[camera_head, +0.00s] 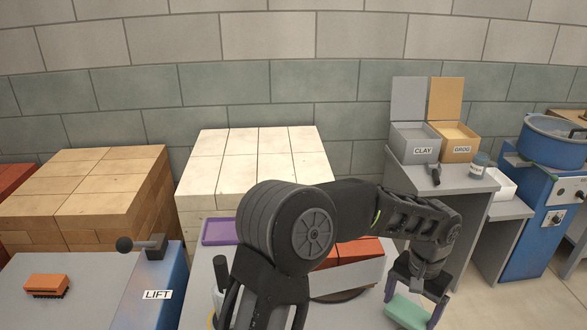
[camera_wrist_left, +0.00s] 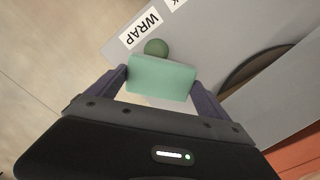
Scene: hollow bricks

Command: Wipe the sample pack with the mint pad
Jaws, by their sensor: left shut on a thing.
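The mint pad (camera_head: 407,311) is a pale green block at the lower right of the head view. My left gripper (camera_head: 418,300) is shut on it, with a dark finger at each end. The pad (camera_wrist_left: 161,77) also shows between the fingers of my left gripper (camera_wrist_left: 160,85) in the left wrist view, above a grey surface. Orange-red bricks (camera_head: 365,250) with a pale grey band in front lie behind my left arm, which hides part of them. I cannot tell whether they are the sample pack. My right gripper is not in view.
A dark green knob (camera_wrist_left: 156,47) is close beyond the pad, by a WRAP label (camera_wrist_left: 140,30). A purple tray (camera_head: 219,231) lies left of my arm. A LIFT bench (camera_head: 95,285) with an orange brush (camera_head: 46,285) is at left. CLAY (camera_head: 415,150) and GROG (camera_head: 455,150) boxes stand behind.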

